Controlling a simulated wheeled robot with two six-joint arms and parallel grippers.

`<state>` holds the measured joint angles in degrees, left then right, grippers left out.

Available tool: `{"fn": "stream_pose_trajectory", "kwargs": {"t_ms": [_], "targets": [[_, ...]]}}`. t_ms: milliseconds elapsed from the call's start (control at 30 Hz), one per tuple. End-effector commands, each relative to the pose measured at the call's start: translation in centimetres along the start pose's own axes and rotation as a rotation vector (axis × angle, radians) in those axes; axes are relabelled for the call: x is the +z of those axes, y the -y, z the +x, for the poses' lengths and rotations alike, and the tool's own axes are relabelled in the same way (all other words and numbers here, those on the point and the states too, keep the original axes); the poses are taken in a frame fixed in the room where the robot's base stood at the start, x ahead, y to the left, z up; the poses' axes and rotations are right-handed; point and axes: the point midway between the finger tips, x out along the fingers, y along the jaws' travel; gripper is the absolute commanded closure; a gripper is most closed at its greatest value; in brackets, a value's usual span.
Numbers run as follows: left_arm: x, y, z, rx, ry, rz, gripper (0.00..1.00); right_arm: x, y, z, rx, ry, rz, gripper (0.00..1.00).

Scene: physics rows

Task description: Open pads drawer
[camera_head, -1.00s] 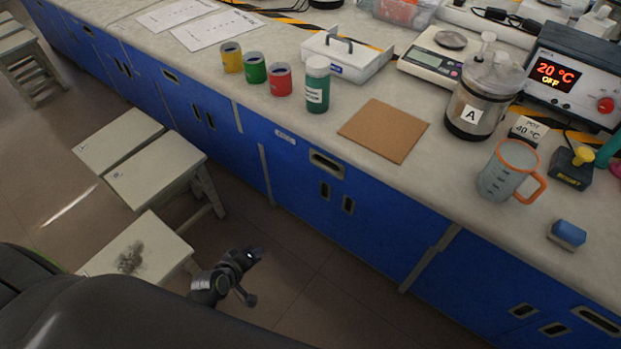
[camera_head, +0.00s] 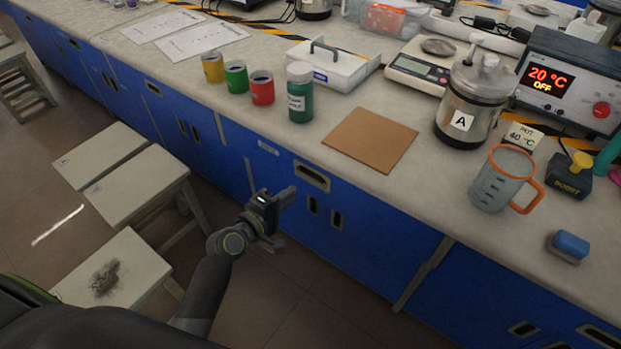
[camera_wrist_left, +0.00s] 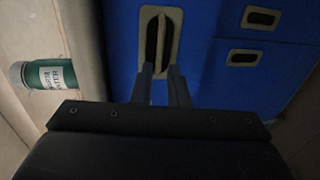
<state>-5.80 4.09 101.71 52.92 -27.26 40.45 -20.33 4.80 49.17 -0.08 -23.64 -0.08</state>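A blue drawer front (camera_head: 285,165) sits just under the counter edge, with a small label too small to read and a recessed pale-framed handle (camera_head: 312,176). It looks shut, flush with the cabinet. My left gripper (camera_head: 281,219) is in front of and a little below this handle, its fingers apart and empty. In the left wrist view the fingers (camera_wrist_left: 161,88) point at the handle (camera_wrist_left: 159,45), which lies just beyond their tips. I cannot tell whether they touch it. My right gripper is in neither view.
Cabinet doors with slot handles lie below the drawer. Pale stools (camera_head: 115,268) stand on the floor at left.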

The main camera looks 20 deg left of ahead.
Motion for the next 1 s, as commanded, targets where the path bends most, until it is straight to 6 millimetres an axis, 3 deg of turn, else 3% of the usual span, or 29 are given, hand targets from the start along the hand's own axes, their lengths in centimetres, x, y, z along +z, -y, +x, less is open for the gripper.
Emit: {"fn": "stream_pose_trajectory", "kwargs": {"t_ms": [200, 433, 600, 933, 1000], "targets": [[0.1, 0.0, 4.7, 0.002, 0.001, 0.000, 0.86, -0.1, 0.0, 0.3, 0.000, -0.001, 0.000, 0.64], [0.0, 0.1, 8.3, 0.001, -0.001, 0.002, 0.86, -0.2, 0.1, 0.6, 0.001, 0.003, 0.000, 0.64], [0.0, 0.1, 9.6, -0.001, 0.000, 0.002, 0.86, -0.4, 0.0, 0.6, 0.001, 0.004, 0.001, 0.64], [0.0, 0.0, 9.8, -0.001, -0.001, 0.002, 0.86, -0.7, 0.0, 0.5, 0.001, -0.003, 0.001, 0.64], [0.0, 0.1, 9.8, -0.001, -0.001, 0.002, 0.93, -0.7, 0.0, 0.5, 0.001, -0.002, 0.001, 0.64]]}}
